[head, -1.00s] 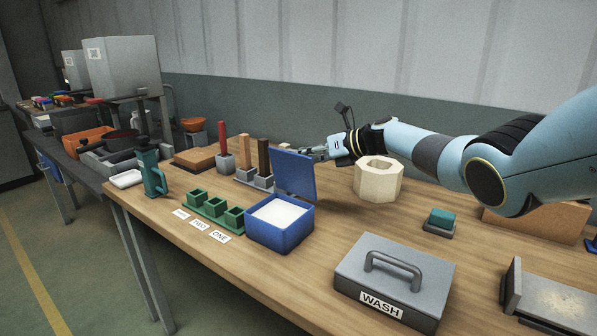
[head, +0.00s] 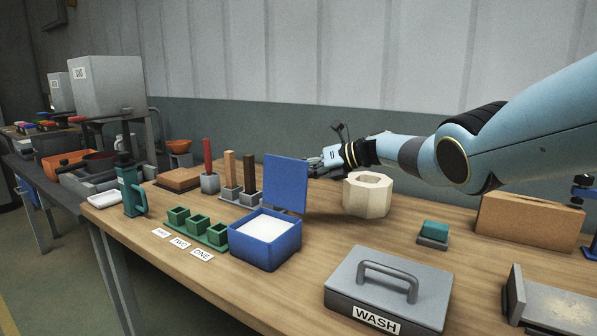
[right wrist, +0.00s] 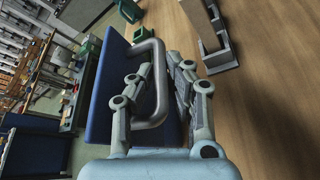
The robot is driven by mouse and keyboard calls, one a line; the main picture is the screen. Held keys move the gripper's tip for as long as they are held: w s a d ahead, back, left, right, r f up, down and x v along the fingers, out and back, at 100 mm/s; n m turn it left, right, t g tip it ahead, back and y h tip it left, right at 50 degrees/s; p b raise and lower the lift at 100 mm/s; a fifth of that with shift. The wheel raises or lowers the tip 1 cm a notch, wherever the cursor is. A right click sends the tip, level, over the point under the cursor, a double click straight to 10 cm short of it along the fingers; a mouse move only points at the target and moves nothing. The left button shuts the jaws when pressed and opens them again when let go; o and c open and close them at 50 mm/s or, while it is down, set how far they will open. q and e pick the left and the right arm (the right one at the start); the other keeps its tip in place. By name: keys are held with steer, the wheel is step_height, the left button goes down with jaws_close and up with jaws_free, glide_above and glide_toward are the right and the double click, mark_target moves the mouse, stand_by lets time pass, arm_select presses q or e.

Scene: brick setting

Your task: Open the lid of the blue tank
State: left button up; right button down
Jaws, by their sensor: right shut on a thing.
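The blue tank (head: 262,251) stands on the wooden bench, open at the top, with white contents showing. Its blue lid (head: 285,184) stands raised, about upright, at the tank's back edge. My right gripper (head: 318,163) is behind the lid, on its outer face. In the right wrist view, my right gripper (right wrist: 163,75) has its fingers on either side of the lid's grey bar handle (right wrist: 159,60) and is shut on it. The lid hides the fingertips in the head view. My left gripper is not in view.
A cream octagonal pot (head: 367,197) stands near my right wrist. A grey WASH box (head: 400,275) is at the front right. Green cups (head: 197,225) sit left of the tank, with upright coloured bars (head: 229,168) behind them. Bench between tank and WASH box is clear.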

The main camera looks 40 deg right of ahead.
steer(key=c, duration=1.3)
jaws_free()
steer(key=shift+d, duration=0.1)
steer(key=shift+c, duration=0.2)
steer(key=shift+s+d+r, duration=0.1)
steer(key=shift+s+d, duration=0.2)
steer(key=shift+s, duration=0.05)
steer(key=v, duration=1.1)
